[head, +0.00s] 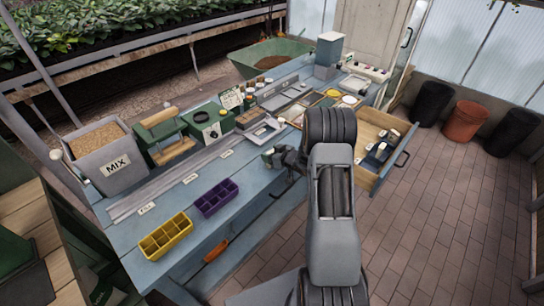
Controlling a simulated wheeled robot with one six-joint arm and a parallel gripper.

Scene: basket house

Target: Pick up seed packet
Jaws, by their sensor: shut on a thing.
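My gripper (273,156) is low over the blue bench near its front edge, left of the open drawer. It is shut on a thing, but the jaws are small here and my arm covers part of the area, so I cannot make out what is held. A pale upright packet with a printed face (232,98) stands at the back of the bench, behind the round green device. It looks like a seed packet, but I cannot be sure. It is well apart from my gripper.
A yellow divided tray (166,237) and a purple one (217,198) lie on the blue bench (130,252). A grey MIX bin (106,170) stands left. A wooden drawer (368,178) with small items is open at right. Bare bench lies between purple tray and gripper.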

